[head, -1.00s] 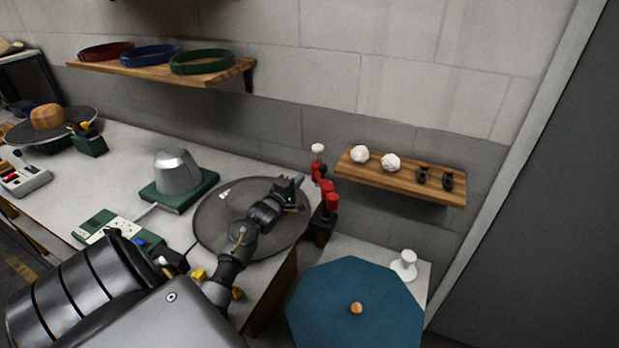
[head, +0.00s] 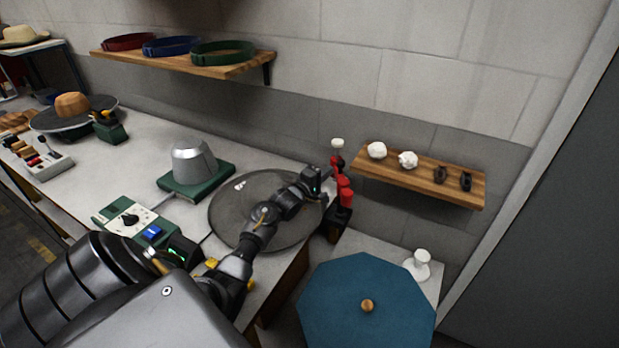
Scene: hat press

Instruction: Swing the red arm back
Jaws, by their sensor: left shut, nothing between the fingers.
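The red arm (head: 345,186) stands at the far right corner of the worktable, on a dark base. A white knob (head: 337,143) shows above it. The arm that bears my left gripper (head: 328,174) reaches across the dark round disc (head: 228,218). The gripper is shut and empty, its tips close against the left side of the red arm. I cannot tell whether they touch. The gripper hides part of the red arm's left side. My right gripper is not in view.
A wooden shelf (head: 470,196) with white lumps and small dark items hangs just right of the red arm. A blue octagonal top (head: 330,300) stands in front. A grey metal hat block (head: 194,160) sits on a green base to the left. A green control box (head: 118,217) is nearer.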

